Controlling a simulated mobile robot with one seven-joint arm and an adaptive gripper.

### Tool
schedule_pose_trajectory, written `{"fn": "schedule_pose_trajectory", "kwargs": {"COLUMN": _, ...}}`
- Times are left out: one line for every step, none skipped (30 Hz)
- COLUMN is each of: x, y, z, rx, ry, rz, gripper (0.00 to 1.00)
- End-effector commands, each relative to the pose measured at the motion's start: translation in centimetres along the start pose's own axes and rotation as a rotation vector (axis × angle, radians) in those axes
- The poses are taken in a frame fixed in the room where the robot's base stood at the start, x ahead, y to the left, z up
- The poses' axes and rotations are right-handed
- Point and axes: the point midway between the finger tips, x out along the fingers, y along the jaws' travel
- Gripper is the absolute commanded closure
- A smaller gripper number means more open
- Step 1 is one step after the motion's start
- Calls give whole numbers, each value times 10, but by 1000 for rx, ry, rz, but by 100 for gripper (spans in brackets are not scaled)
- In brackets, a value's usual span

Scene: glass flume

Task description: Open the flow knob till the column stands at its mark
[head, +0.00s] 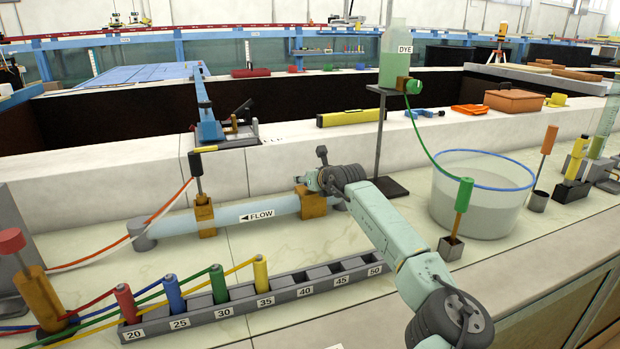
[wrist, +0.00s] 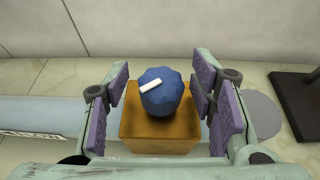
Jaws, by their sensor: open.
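In the wrist view, a blue faceted knob (wrist: 161,92) with a white pointer bar sits on a brass-coloured block (wrist: 160,132). The bar points left and slightly down. My gripper (wrist: 163,100) is open, with purple pads on both sides of the knob and visible gaps. In the head view, my gripper (head: 314,181) is over the brass block (head: 313,205) on the clear pipe (head: 262,211) labelled FLOW, with an arrow pointing left. The knob is hidden there by my gripper. A clear upright tube (head: 606,118) stands at the far right; its level and mark cannot be read.
A grey numbered rack (head: 330,283) with several coloured plugs lies in front of the pipe. Right of my gripper are a dye stand (head: 380,130), a water tub (head: 470,200) and a green-handled valve (head: 463,195). A black-handled brass fitting (head: 204,205) stands left on the pipe.

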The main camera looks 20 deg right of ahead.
Motion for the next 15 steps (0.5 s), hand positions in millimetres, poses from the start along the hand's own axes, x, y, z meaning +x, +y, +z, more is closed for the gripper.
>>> {"fn": "schedule_pose_trajectory", "kwargs": {"x": 0, "y": 0, "z": 0, "rx": 0, "ry": 0, "rz": 0, "gripper": 49}}
{"fn": "schedule_pose_trajectory", "kwargs": {"x": 0, "y": 0, "z": 0, "rx": 0, "ry": 0, "rz": 0, "gripper": 49}}
{"fn": "schedule_pose_trajectory", "kwargs": {"x": 0, "y": 0, "z": 0, "rx": 0, "ry": 0, "rz": -1, "gripper": 49}}
{"fn": "schedule_pose_trajectory", "kwargs": {"x": 0, "y": 0, "z": 0, "rx": 0, "ry": 0, "rz": -1, "gripper": 49}}
{"fn": "schedule_pose_trajectory", "kwargs": {"x": -1, "y": 0, "z": 0, "rx": 0, "ry": 0, "rz": -1, "gripper": 49}}
{"fn": "schedule_pose_trajectory", "kwargs": {"x": -3, "y": -1, "z": 0, "rx": -1, "ry": -1, "rz": -1, "gripper": 49}}
{"fn": "schedule_pose_trajectory", "kwargs": {"x": -5, "y": -1, "z": 1, "rx": -1, "ry": -1, "rz": -1, "gripper": 49}}
{"fn": "schedule_pose_trajectory", "kwargs": {"x": -7, "y": -1, "z": 1, "rx": -2, "ry": -1, "rz": -1, "gripper": 49}}
{"fn": "schedule_pose_trajectory", "kwargs": {"x": -12, "y": -2, "z": 1, "rx": -1, "ry": -1, "rz": -2, "gripper": 49}}
{"fn": "schedule_pose_trajectory", "kwargs": {"x": -16, "y": -2, "z": 1, "rx": -2, "ry": -1, "rz": -1, "gripper": 49}}
{"fn": "schedule_pose_trajectory", "kwargs": {"x": -21, "y": -2, "z": 0, "rx": -3, "ry": -1, "rz": -2, "gripper": 49}}
{"fn": "schedule_pose_trajectory", "kwargs": {"x": -28, "y": -2, "z": 0, "rx": -2, "ry": -1, "rz": -2, "gripper": 49}}
{"fn": "schedule_pose_trajectory", "kwargs": {"x": -34, "y": -2, "z": 0, "rx": -3, "ry": -1, "rz": -2, "gripper": 49}}
{"fn": "schedule_pose_trajectory", "kwargs": {"x": -41, "y": -2, "z": 1, "rx": -3, "ry": -2, "rz": -2, "gripper": 49}}
{"fn": "schedule_pose_trajectory", "kwargs": {"x": -50, "y": -2, "z": 0, "rx": -2, "ry": -2, "rz": -2, "gripper": 49}}
